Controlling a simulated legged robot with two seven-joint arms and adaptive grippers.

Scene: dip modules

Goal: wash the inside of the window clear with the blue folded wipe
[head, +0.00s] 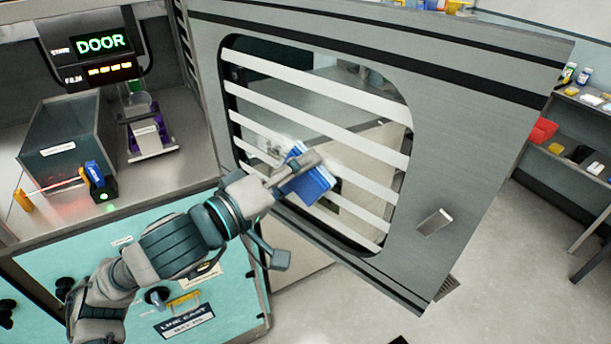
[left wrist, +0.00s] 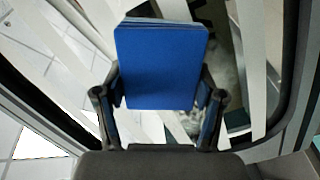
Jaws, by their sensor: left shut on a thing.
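The blue folded wipe (head: 309,186) is in my left gripper (head: 290,176), which is shut on it. In the left wrist view the wipe (left wrist: 160,65) stands up between the two fingers of the gripper (left wrist: 158,110). The window (head: 365,130) is set in a grey door that stands open, and pale slanted stripes cross it. The wipe is in front of the lower middle of the window; I cannot tell whether it touches the pane. A whitish smear (head: 270,140) shows on the pane just left of the wipe. My right gripper is out of view.
The open door (head: 480,120) has a small handle (head: 434,222) at its lower right. A grey bin (head: 65,145), a purple stand (head: 150,136) and a red beam device (head: 98,182) are in the chamber at left. A lit DOOR display (head: 102,43) hangs above. Shelves stand at right.

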